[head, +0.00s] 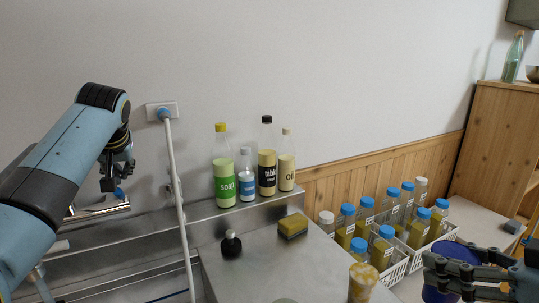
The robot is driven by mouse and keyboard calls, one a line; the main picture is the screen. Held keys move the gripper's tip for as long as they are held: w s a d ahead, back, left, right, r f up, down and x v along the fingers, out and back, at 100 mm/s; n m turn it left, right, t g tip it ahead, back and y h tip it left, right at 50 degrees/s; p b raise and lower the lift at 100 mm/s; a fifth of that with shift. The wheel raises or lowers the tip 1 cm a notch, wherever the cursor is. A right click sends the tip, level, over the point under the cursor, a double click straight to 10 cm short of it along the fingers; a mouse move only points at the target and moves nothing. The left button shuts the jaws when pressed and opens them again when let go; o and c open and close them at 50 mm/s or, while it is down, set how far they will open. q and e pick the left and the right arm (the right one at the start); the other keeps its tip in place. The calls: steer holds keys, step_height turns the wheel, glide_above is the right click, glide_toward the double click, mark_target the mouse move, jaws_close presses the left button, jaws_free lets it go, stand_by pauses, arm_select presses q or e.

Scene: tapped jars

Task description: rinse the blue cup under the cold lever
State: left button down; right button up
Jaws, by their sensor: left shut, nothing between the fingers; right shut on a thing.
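The dark blue cup (457,252) is at the bottom right, partly hidden by my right gripper (455,272), which is shut on it. A chrome tap (98,210) shows at the left, with a small blue mark (119,192) at its right end. That mark appears to belong to the cold lever, but the lever's shape is hard to make out. My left gripper (112,184) is shut and empty just above the tap, pointing down. I cannot tell whether it touches the lever. No running water can be made out.
Several bottles, including green soap (226,185), stand on the steel ledge behind the counter. A sponge (293,226) and a dark stopper-like object (231,244) lie on the counter. A yellowish jar (361,283) stands near white crates (397,272) of blue-lidded jars. A white pipe (178,200) rises right of the tap.

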steer(key=shift+r, duration=0.1)
steer(key=shift+w, duration=0.25)
arm_select(q)
steer(key=shift+d+f, duration=0.1)
steer(key=shift+f, duration=0.3)
steer(key=shift+s, duration=0.15)
arm_select(e)
steer(key=shift+s, duration=0.1)
